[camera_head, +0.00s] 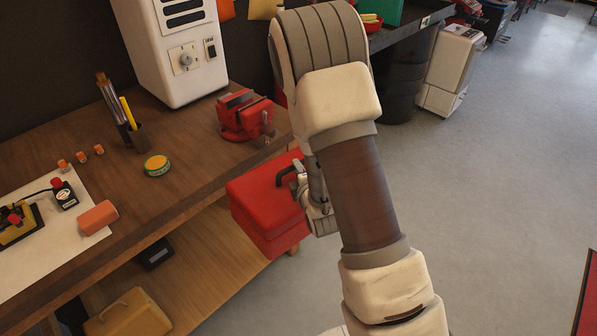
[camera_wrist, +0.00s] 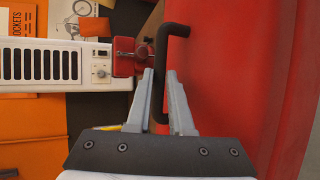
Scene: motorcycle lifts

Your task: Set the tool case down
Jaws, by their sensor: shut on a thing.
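The tool case (camera_head: 266,212) is a red box with a dark handle (camera_head: 288,169). In the head view it is in front of the workbench's front edge, near the red vise, and my arm hides its right side. In the wrist view the case (camera_wrist: 235,70) fills the right side, and its black handle (camera_wrist: 163,70) passes between the fingertips. My gripper (camera_wrist: 167,95) is shut on the handle. In the head view the gripper (camera_head: 303,185) is partly hidden by my arm. I cannot tell whether the underside of the case touches anything.
The wooden workbench (camera_head: 185,135) holds a red vise (camera_head: 245,116), a pen cup (camera_head: 137,133), a round tin (camera_head: 157,165) and a white machine (camera_head: 178,50). A lower shelf (camera_head: 205,262) bears a tan case (camera_head: 128,314).

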